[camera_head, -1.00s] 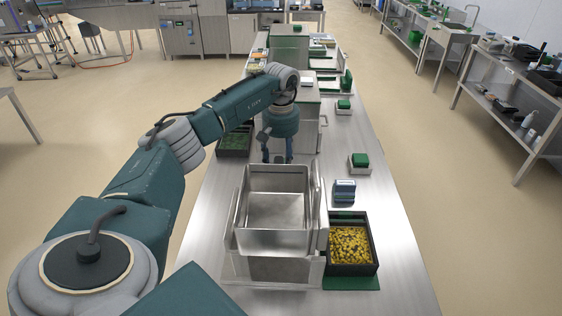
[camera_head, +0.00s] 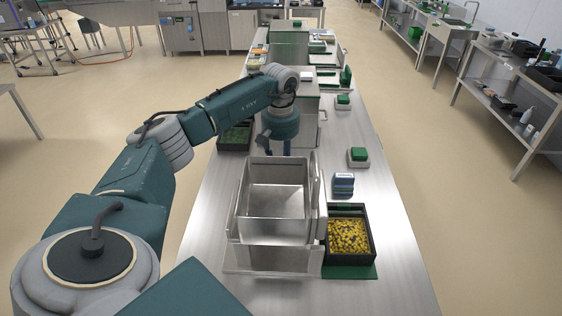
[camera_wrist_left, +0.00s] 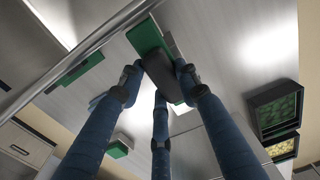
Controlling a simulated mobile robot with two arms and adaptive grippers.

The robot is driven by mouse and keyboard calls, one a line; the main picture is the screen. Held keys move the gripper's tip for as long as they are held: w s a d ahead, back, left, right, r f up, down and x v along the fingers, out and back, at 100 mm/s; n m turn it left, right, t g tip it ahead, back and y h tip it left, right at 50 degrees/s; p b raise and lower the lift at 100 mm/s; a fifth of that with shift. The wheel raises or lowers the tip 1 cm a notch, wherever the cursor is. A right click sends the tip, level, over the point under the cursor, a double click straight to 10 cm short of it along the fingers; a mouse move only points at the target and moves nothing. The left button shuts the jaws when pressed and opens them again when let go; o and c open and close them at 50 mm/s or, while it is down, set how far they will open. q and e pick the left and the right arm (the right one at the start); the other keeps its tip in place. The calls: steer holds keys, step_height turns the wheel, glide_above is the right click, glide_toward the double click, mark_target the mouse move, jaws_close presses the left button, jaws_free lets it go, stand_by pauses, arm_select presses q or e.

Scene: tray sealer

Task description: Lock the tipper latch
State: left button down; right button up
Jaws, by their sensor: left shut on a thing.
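The metal tipper (camera_head: 275,201), an open steel bin on a stand, is on the near part of the long steel table. My left gripper (camera_head: 277,150) is just behind its far edge in the head view, with its fingertips mostly hidden there. In the left wrist view my left gripper (camera_wrist_left: 172,78) has its blue fingers shut around a dark rounded knob (camera_wrist_left: 158,76), seemingly the latch. A green strip (camera_wrist_left: 146,36) lies beside the knob. Whether the latch is locked cannot be told. My right gripper is not in view.
A black crate of yellow pieces (camera_head: 372,240) stands close right of the tipper, with a small blue-and-white block (camera_head: 343,183) behind it. A dark crate with green contents (camera_head: 234,137) is left of my gripper.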

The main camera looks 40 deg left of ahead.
arm_select(q)
steer(key=shift+s+d+f, duration=0.15)
steer(key=c, duration=1.2)
jaws_free()
steer(key=shift+s, duration=0.1)
steer(key=shift+r, duration=0.4)
step_height(320, 180, up, 12)
steer(key=shift+f, duration=0.25)
steer(key=shift+r, duration=0.1)
